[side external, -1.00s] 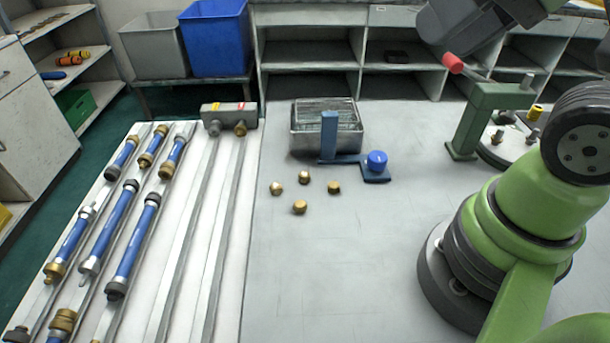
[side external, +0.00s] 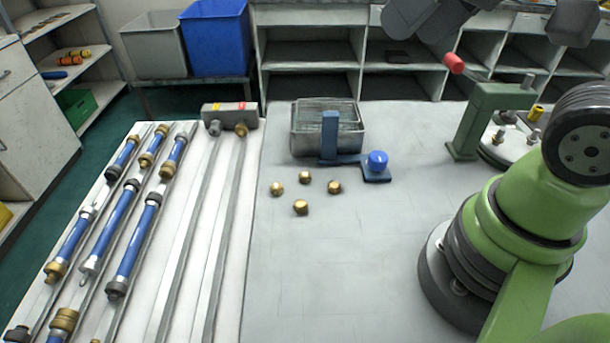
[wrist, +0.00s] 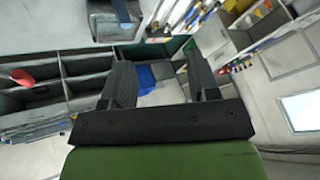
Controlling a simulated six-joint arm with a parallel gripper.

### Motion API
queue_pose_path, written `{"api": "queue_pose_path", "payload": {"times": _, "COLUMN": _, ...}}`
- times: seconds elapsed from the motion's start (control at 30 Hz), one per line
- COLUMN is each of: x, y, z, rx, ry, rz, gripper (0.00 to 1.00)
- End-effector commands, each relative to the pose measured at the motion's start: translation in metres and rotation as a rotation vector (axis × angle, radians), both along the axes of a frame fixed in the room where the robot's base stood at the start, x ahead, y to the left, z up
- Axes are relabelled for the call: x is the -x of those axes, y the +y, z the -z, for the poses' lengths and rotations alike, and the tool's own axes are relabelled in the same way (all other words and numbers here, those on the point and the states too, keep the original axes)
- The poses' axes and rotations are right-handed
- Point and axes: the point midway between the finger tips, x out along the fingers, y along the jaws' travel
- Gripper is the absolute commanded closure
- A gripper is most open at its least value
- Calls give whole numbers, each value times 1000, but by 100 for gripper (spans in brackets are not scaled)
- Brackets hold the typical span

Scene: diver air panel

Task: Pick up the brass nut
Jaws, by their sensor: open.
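Several small brass nuts lie loose on the grey worktop in the side external view: a left one (side external: 277,189), a back one (side external: 305,177), a right one (side external: 334,187) and a front one (side external: 301,207). They lie apart from each other, and all look alike. My gripper (wrist: 158,62) shows in the wrist view with two dark fingers spread apart and nothing between them. It is up in the air, well away from the nuts. I cannot make out the nuts in the wrist view.
A metal basket (side external: 348,138) stands behind the nuts, with a blue bracket (side external: 329,140) and blue knob (side external: 377,160) beside it. Blue cylinders (side external: 107,225) lie on the left panel. The front worktop is clear.

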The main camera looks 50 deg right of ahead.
Motion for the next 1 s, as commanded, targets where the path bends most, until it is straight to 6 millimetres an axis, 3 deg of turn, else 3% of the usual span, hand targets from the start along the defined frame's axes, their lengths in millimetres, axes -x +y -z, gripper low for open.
{"api": "queue_pose_path", "payload": {"times": 0.27, "x": -83, "y": -3, "z": 45, "rx": 163, "ry": 188, "rz": -235, "gripper": 45}}
{"api": "queue_pose_path", "payload": {"times": 0.5, "x": -138, "y": -2, "z": 123, "rx": 267, "ry": 338, "rz": -465, "gripper": 45}}
{"api": "queue_pose_path", "payload": {"times": 0.7, "x": -156, "y": -2, "z": 186, "rx": 314, "ry": 427, "rz": -619, "gripper": 45}}
{"api": "queue_pose_path", "payload": {"times": 1.0, "x": -160, "y": -2, "z": 229, "rx": 327, "ry": 462, "rz": -682, "gripper": 45}}
